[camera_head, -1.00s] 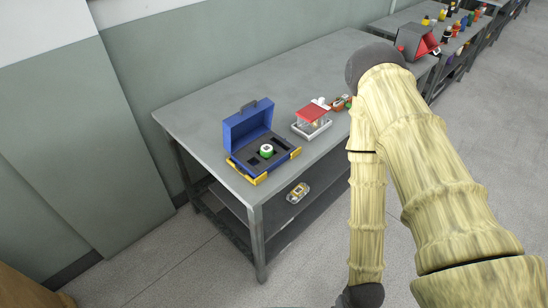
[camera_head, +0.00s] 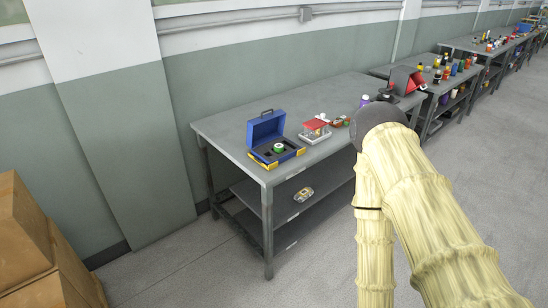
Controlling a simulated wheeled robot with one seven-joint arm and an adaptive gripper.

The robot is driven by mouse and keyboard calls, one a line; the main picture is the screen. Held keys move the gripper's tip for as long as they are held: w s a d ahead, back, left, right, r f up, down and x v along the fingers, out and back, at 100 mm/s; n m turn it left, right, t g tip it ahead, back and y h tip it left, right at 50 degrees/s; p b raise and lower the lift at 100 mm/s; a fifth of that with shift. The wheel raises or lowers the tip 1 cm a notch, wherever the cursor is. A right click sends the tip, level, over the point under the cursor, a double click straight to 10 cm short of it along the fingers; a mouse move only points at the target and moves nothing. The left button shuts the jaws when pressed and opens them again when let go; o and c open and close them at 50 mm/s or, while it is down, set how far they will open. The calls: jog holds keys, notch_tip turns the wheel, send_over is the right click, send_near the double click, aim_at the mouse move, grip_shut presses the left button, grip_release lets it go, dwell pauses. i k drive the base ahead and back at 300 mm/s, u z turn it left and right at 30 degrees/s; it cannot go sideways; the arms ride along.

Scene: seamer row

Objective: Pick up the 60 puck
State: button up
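A blue case (camera_head: 267,128) with yellow corners stands open near the front left corner of the grey table (camera_head: 230,124). A small round puck (camera_head: 278,148), white on top with a green side, sits in the dark insert of the case. Its marking is too small to read, so I cannot tell whether it is the 60 puck. My arm, in a pale bamboo-like covering, fills the right side of the view. My gripper is not in view, and the puck shows no contact with my arm.
A red-topped white item (camera_head: 315,125) stands right of the case. A clear-and-yellow item (camera_head: 303,194) lies on the lower shelf. Cardboard boxes (camera_head: 35,240) stand at the lower left. More tables with bottles run to the back right. The floor before the table is clear.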

aim_at(279, 148)
jog(key=u, duration=0.65)
jog(key=i, duration=1.05)
jog(key=z, duration=0.05)
